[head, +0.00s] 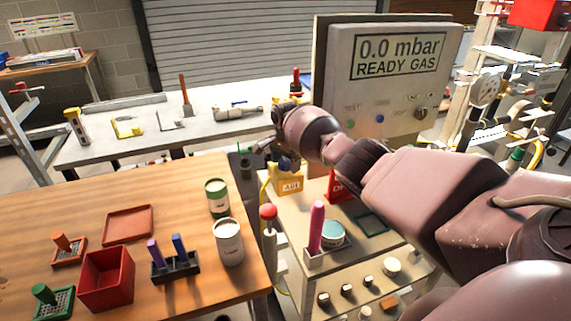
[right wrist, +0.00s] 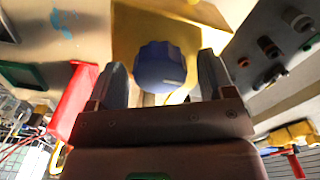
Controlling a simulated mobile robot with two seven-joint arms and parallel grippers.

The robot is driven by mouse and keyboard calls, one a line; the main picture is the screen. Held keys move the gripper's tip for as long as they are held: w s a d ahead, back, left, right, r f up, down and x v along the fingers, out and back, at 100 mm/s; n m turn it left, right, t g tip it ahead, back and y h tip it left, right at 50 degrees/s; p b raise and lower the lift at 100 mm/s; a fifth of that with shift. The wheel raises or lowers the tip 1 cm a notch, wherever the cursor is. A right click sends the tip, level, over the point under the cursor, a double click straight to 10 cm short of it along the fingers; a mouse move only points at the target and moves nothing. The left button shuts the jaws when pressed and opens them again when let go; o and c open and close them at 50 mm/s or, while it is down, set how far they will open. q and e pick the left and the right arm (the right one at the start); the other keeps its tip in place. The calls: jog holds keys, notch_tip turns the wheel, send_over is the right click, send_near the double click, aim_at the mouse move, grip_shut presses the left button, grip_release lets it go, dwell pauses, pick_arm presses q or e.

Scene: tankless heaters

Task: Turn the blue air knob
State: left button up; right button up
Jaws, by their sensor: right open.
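The blue air knob (right wrist: 160,66) is a round, ridged knob on a yellow block in the right wrist view. In the head view it shows as a small dark blue shape (head: 287,163) on top of the yellow box labelled AIR (head: 289,184), partly hidden by my right arm. My right gripper (right wrist: 163,60) is open, with one finger on each side of the knob. Small gaps seem to show between the fingers and the knob; I cannot tell if either touches. In the head view the right gripper (head: 262,150) is by the box. My left gripper is not in view.
A red box (head: 338,186) stands right of the AIR box, close to my right arm. A grey panel (head: 392,100) reading "0.0 mbar READY GAS" rises behind. A pink-handled tool (head: 316,228) and a red-topped post (head: 268,213) stand in front. A wooden table (head: 200,295) is at left.

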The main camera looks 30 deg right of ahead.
jog(key=shift+f, duration=0.1)
jog(key=c, duration=0.7)
jog(key=shift+c, duration=1.1)
